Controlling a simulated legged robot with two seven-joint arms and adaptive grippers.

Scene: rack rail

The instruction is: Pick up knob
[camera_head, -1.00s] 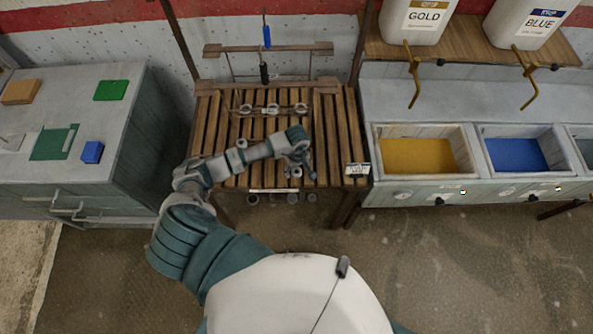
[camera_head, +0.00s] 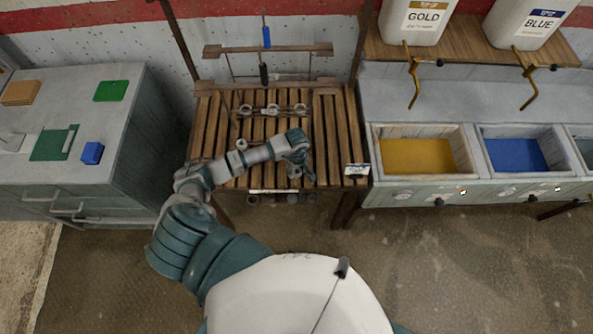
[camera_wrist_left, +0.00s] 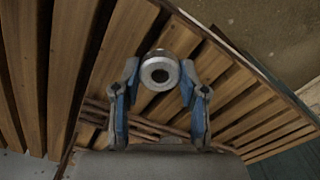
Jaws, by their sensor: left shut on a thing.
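The knob (camera_wrist_left: 160,70) is a round grey metal cylinder with a dark hole, seen end-on between the blue-padded fingers of my left gripper (camera_wrist_left: 160,78) in the left wrist view. The gripper is shut on the knob, with one finger on each side. In the head view, my left gripper (camera_head: 295,169) is low over the front right part of the slatted wooden table (camera_head: 334,130). There the knob is mostly hidden by the gripper and too small to make out clearly. My right gripper is not in view.
A rack with several rings (camera_head: 272,109) stands on the table behind my gripper. A grey round part (camera_head: 241,144) is beside my forearm. A grey cabinet (camera_head: 135,125) is at left. Bins of gold (camera_head: 466,150) and blue (camera_head: 570,155) are at right.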

